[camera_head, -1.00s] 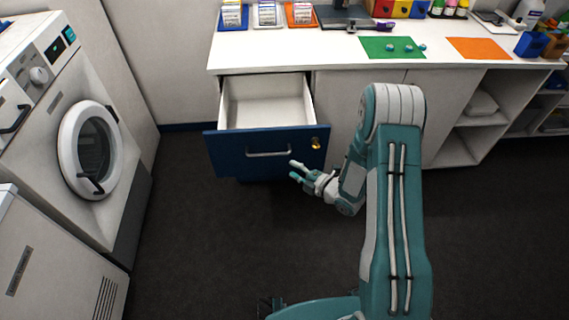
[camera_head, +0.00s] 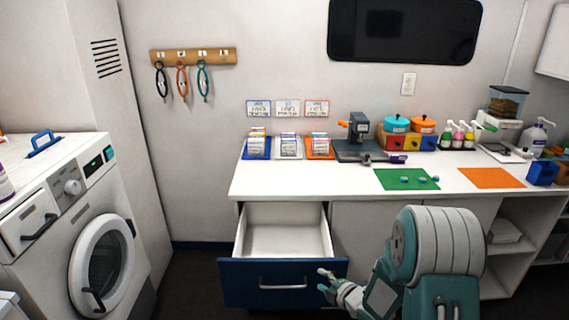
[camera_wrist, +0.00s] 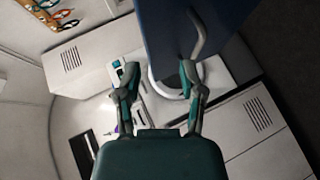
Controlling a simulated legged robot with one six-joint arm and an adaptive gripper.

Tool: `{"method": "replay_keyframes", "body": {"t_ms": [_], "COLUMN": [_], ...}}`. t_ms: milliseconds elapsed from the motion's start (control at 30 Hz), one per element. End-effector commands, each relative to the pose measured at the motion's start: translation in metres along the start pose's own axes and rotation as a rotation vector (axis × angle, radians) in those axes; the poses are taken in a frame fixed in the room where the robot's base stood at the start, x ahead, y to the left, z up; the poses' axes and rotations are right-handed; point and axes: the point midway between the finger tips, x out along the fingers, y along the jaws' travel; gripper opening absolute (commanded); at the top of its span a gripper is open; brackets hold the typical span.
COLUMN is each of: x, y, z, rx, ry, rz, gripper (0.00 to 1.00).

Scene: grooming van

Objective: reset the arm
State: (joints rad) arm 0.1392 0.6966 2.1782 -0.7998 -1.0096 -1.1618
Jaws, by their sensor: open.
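My gripper (camera_head: 332,284) is in front of the right part of the open drawer's blue front (camera_head: 247,284) in the head view. In the wrist view my gripper (camera_wrist: 158,82) has its two fingers spread apart with nothing between them. The drawer front (camera_wrist: 165,30) and its handle (camera_wrist: 198,35) show beyond the fingers there. The drawer (camera_head: 285,238) is pulled out and looks empty. My gripper appears apart from the handle (camera_head: 283,283). My arm's large rounded joint covers part of the cabinet at the lower right.
A washing machine (camera_head: 60,215) stands at the left. The white counter (camera_head: 340,178) holds a green mat (camera_head: 390,181), an orange mat (camera_head: 492,178), card holders and bottles. Looped leads hang from a wooden rack (camera_head: 193,56). Open shelves are at the right.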

Motion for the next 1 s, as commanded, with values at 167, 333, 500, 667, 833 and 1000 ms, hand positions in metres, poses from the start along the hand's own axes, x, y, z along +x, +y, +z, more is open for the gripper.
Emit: {"method": "replay_keyframes", "body": {"t_ms": [167, 333, 500, 667, 833, 1000], "x": [-0.028, -0.065, -0.111, -0.158, -0.209, -0.26], "y": [0.052, 0.089, 0.118, 0.135, 0.141, 0.137], "z": [0.01, 0.013, 0.006, -0.009, -0.035, -0.068], "rx": [0.127, 0.291, 0.483, 0.688, 0.922, 1.166], "ry": [-0.177, -0.341, -0.49, -0.613, -0.719, -0.802], "rz": [-0.053, -0.079, -0.081, -0.072, -0.057, -0.05], "gripper": [0.51, 0.51, 0.51, 0.51, 0.51, 0.51]}}
